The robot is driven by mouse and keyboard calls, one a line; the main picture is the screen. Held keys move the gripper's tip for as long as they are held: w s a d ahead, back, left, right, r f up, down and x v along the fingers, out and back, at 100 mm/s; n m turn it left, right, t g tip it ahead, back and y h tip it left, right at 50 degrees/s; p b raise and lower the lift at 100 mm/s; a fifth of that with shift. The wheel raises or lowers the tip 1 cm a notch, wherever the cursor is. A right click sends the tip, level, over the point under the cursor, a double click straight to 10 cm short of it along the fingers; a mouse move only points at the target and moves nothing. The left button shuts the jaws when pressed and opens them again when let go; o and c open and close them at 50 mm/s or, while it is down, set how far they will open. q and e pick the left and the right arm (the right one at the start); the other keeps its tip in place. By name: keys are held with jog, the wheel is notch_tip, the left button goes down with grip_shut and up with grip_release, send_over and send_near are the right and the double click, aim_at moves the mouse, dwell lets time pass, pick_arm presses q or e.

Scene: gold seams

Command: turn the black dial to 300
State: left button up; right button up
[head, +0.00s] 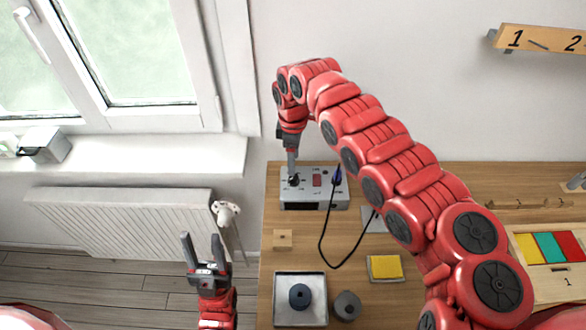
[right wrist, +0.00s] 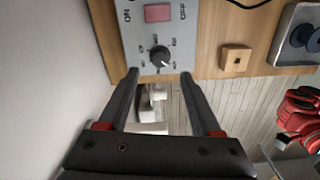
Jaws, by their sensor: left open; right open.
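The black dial (right wrist: 160,56) sits on the pale face of a control box (right wrist: 185,30), with small marks around it too small to read. In the head view the box (head: 330,201) stands at the table's far left corner, and my right gripper partly covers the dial. My right gripper (right wrist: 159,77) is open, with its two fingertips on either side of the dial's near edge; I cannot tell whether they touch it. It also shows in the head view (head: 292,172), pointing down at the box. My left gripper (head: 201,238) is open and empty, left of the table.
A red switch (right wrist: 157,13) with ON and OFF labels sits beside the dial. A black cable (head: 322,250) loops from the box. A wooden block (head: 283,239), a tray (head: 318,313) with a dark disc and a yellow pad (head: 386,267) lie nearer. A radiator (head: 120,222) is at left.

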aim_at(294, 179)
notch_tip(294, 179, down, 7)
jog(key=shift+r+p, duration=0.1)
jog(key=shift+p, duration=0.55)
jog(key=shift+c, duration=0.3)
grip_shut()
